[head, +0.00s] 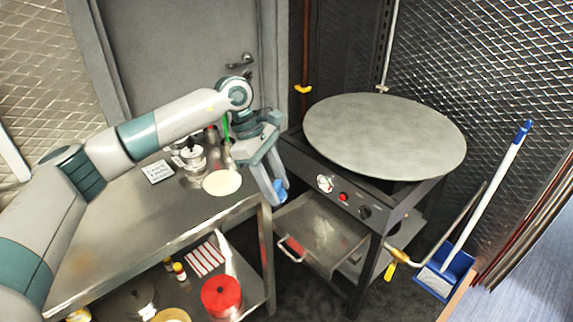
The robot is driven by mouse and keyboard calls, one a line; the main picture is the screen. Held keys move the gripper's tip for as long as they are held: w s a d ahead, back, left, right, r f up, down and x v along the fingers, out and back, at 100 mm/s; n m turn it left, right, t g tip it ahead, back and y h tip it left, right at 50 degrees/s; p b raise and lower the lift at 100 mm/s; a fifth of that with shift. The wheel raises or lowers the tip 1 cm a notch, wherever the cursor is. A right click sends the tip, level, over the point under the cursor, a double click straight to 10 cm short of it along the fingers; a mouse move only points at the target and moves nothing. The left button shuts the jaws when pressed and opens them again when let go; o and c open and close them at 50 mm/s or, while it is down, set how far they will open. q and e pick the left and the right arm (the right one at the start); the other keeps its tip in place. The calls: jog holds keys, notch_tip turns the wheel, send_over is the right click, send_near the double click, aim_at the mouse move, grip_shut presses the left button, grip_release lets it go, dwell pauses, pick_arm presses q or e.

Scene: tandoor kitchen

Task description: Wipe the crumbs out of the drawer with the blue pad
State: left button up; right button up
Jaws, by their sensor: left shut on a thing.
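The drawer (308,222) is a shallow metal tray pulled out below the round griddle, with a light handle at its front left. Pale smears or crumbs (325,232) show on its floor, too small to tell apart. My left gripper (276,192) points down at the right end of the steel table, above the drawer's back left side. It is shut on the blue pad (281,189), which shows only partly between and beside the fingers. The pad appears above the drawer floor; I cannot tell whether it touches anything. My right gripper is not in view.
The round griddle (385,135) and its knob panel overhang the drawer. The steel table (150,225) at left holds a white disc (222,183), jars and a card. A red pot (221,296) is on its lower shelf. A blue dustpan (446,275) stands at right.

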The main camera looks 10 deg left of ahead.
pick_arm(q)
jog(key=s+a+f+m+g+y, duration=0.1)
jog(key=s+a+m+y, duration=0.1)
jog(key=s+m, duration=0.5)
jog(key=s+a+f+m+g+y, duration=0.2)
jog(key=s+a+m, duration=0.3)
jog(key=s+m, duration=0.3)
jog(key=s, duration=0.3)
jog(key=shift+f+m+g, duration=0.2)
jog(key=shift+m+g, duration=0.1)
